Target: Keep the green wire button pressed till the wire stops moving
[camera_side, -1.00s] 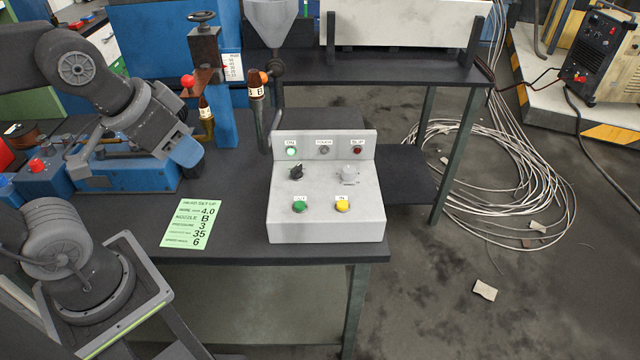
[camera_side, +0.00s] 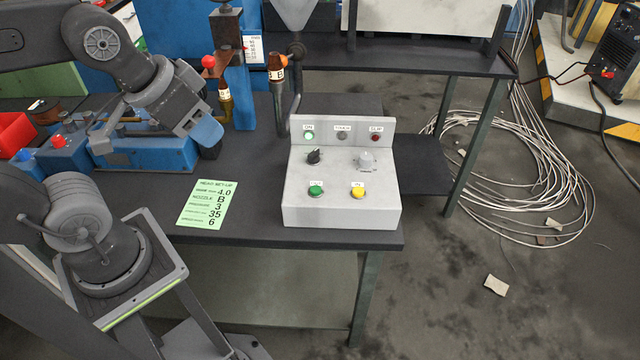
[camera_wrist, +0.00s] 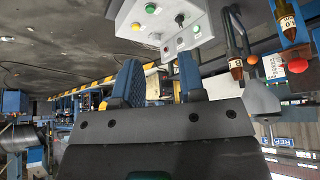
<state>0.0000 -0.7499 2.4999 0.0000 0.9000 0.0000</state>
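The green button (camera_side: 316,188) is on the sloped front of a grey control box (camera_side: 340,212), left of a yellow button (camera_side: 358,190). The small labels above the buttons are too small to read surely. My gripper (camera_side: 206,130) is in the air to the left of the box, well apart from the green button. In the wrist view, my gripper (camera_wrist: 160,82) has its two blue fingers spread with nothing between them. The green button (camera_wrist: 150,8) shows there near the top edge. Pale wire (camera_side: 520,190) lies in loose loops on the floor at the right.
A blue post (camera_side: 240,88) and brown-tipped nozzles (camera_side: 277,68) stand behind and left of the box. A green setup card (camera_side: 207,204) lies on the dark table.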

